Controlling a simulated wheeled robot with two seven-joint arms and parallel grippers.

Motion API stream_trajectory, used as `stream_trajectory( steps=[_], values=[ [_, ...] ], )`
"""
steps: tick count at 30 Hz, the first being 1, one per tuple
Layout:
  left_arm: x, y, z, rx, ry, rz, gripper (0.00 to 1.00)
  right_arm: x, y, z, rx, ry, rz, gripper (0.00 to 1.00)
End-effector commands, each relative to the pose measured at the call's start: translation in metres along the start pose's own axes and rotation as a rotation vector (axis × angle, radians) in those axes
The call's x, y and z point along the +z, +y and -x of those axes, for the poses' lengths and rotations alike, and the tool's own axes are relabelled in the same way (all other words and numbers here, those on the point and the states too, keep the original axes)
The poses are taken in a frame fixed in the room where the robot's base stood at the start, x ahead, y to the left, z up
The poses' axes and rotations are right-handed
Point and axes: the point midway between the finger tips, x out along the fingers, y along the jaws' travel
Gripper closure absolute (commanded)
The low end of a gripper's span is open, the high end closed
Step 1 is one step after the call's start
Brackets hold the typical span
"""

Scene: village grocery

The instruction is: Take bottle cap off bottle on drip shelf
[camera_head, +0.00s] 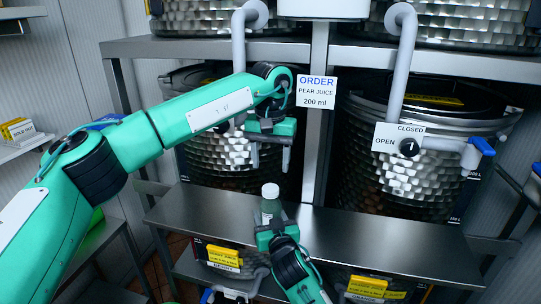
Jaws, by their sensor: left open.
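The bottle (271,207) is small and dark green and stands upright at the metal drip shelf (350,235). Its white cap (270,190) is on top. My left gripper (271,160) points down above the cap, open and empty, with its fingers apart and a gap between them and the cap. My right gripper (274,228) comes from below at the bottle's lower part. Its fingers are mostly hidden, so I cannot tell whether they grip the bottle.
Large hammered-metal drums (405,160) stand behind the shelf, with a grey pipe (402,50) and a tap with a blue handle (481,147). A white order sign (316,92) hangs on the post right of my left gripper. The right part of the drip shelf is bare.

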Motion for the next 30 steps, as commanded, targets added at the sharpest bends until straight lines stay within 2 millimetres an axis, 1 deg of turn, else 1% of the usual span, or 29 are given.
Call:
stream_trajectory(
  steps=[1,6,9,12,17,24,25,29,30],
  values=[
    [0.0,0.0,-0.008,0.0,-0.002,0.0,0.43,0.005,0.0,0.001,0.001,-0.008,0.001,1.0],
    [0.001,0.0,-0.036,-0.001,-0.002,0.002,0.43,0.005,0.0,0.001,0.001,-0.008,0.001,1.0],
    [0.0,0.0,-0.05,0.0,-0.002,0.004,0.43,0.005,0.0,0.001,0.001,-0.008,0.001,1.0],
    [0.0,-0.001,-0.06,-0.001,-0.001,0.004,0.43,0.005,0.0,0.001,0.001,-0.008,0.001,1.0],
    [0.0,0.0,-0.069,0.001,0.0,0.004,0.43,0.005,0.0,0.001,0.001,-0.008,0.001,1.0],
    [0.0,0.0,-0.07,0.0,0.001,0.004,0.43,0.005,0.0,0.001,0.001,-0.008,0.001,1.0],
    [0.0,0.0,-0.07,0.0,0.001,0.004,0.45,0.005,0.0,0.001,0.001,-0.008,0.001,1.0],
    [0.0,0.0,-0.07,0.0,0.001,0.004,0.71,0.005,0.0,0.001,0.001,-0.008,0.001,1.0],
    [0.0,0.0,-0.07,0.0,0.001,0.004,0.78,0.005,0.0,0.001,0.001,-0.008,0.001,1.0]
  ],
)
